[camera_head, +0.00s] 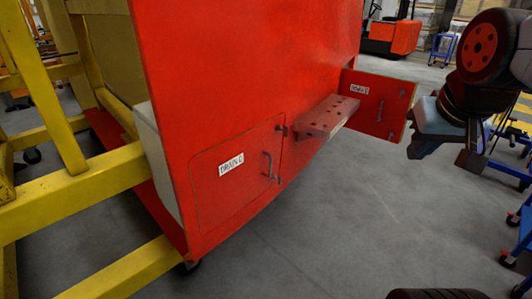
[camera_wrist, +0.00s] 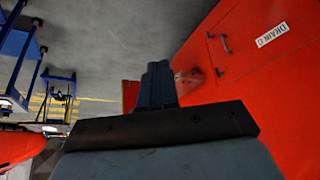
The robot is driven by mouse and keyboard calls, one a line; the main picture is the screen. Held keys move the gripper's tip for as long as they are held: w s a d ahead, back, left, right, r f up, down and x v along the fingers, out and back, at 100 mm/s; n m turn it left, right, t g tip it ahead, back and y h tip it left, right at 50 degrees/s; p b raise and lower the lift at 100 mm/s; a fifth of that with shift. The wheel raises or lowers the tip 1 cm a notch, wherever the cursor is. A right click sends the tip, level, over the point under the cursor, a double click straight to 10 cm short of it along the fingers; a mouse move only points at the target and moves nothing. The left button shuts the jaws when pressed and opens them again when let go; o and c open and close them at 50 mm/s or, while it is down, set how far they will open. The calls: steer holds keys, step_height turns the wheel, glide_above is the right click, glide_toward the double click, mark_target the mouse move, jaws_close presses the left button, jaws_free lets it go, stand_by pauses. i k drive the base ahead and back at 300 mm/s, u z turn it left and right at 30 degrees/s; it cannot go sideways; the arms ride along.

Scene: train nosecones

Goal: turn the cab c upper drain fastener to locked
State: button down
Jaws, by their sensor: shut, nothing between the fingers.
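The red drain C hatch (camera_head: 235,190) is closed flush in the red cab shell, with a white DRAIN C label and a bar handle (camera_head: 268,166). The upper drain fastener (camera_head: 284,130) is a small dark knob at its top right corner, close to the step. A lower fastener (camera_head: 280,180) sits below it. The wrist view shows the upper fastener (camera_wrist: 219,72) small and the handle (camera_wrist: 225,43); I cannot read its turn angle. My gripper (camera_head: 418,148) is shut and empty, in open air right of the cab, apart from the hatch. Its fingers (camera_wrist: 156,85) touch nothing.
A brown perforated step (camera_head: 325,118) juts from the cab just right of the upper fastener. Beyond it, a small red door (camera_head: 375,102) stands open toward my gripper. A yellow frame (camera_head: 85,180) stands left. Grey floor before the cab is clear; blue carts stand right.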

mark_target(285, 129)
steer(key=u, duration=1.45)
steer(key=i, duration=0.1)
steer(key=z, duration=2.8)
steer(key=k, duration=0.8)
steer(key=u, duration=0.6)
steer(key=i, duration=1)
steer(key=u, duration=0.1)
